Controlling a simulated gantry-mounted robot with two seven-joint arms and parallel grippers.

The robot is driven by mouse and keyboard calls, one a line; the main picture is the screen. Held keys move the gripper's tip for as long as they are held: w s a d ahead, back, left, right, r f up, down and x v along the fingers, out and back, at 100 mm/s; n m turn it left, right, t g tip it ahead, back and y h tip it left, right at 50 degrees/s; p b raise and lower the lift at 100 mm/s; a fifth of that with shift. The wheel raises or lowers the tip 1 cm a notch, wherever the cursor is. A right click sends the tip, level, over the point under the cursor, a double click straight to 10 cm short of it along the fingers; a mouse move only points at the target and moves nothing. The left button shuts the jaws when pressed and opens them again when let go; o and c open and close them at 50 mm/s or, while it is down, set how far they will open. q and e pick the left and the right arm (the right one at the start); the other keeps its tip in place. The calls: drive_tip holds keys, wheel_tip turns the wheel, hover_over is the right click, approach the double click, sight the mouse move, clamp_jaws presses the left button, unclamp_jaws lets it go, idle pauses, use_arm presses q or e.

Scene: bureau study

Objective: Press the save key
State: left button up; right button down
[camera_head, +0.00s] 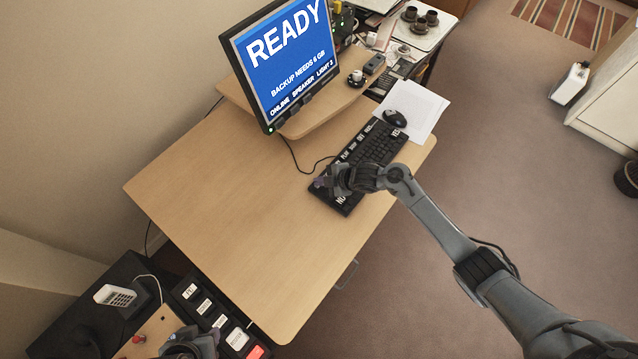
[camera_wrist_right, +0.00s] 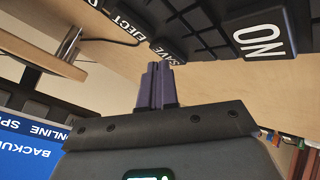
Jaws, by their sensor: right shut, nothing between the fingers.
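The black keyboard (camera_head: 375,145) lies on the wooden desk, with large white-lettered keys along its edges. The save key (camera_wrist_right: 165,52) shows in the right wrist view, between the eject key (camera_wrist_right: 122,24) and a large key marked NO (camera_wrist_right: 262,36). My right gripper (camera_head: 328,181) is over the keyboard's near-left end and hides part of it. In the right wrist view its shut, empty fingertips (camera_wrist_right: 157,68) are right at the save key's edge; I cannot tell whether they touch it. A grey part of what looks like my left gripper (camera_head: 192,343) shows at the bottom edge, its jaws unclear.
The monitor (camera_head: 285,62) reads READY and BACKUP NEEDS 6 GB, on a raised shelf behind the keyboard. A mouse (camera_head: 395,118) and paper (camera_head: 418,103) lie beyond the keyboard. The desk's left part (camera_head: 220,200) is clear. A black unit with labelled switches (camera_head: 205,307) stands at lower left.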

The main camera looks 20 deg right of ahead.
drive_tip(key=shift+f, duration=0.25)
drive_tip(key=shift+r, duration=0.1)
idle(0.4)
drive_tip(key=shift+r+p, duration=0.6)
drive_tip(key=shift+r, duration=0.25)
wheel_tip(320, 180, up, 5)
drive_tip(key=p, duration=0.4)
drive_tip(key=shift+p, duration=0.4)
